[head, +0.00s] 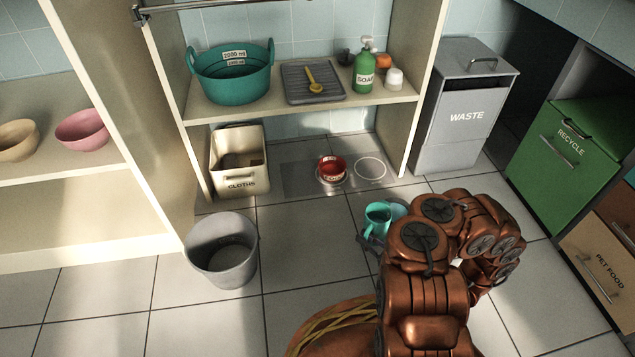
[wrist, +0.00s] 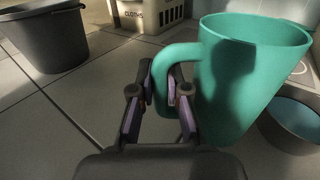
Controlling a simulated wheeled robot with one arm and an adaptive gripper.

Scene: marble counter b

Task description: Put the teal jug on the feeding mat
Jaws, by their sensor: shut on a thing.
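The teal jug (head: 377,214) is out on the tiled floor area in front of the shelf unit, partly behind my arm. It fills the right of the wrist view (wrist: 250,75), its handle towards me. My gripper (wrist: 163,88) is shut on the handle. I cannot tell whether the jug's base touches the floor. The grey feeding mat (head: 298,178) lies on the floor under the shelf. It bears a small red bowl (head: 332,168) near its middle and an empty white ring to the right of it. The jug is in front of the mat, apart from it.
A cloths bin (head: 240,182) stands left of the mat, a grey bucket (head: 222,262) front left, and the waste bin (head: 462,120) to the right. The shelf (head: 300,112) overhangs the mat. Floor before the mat is clear.

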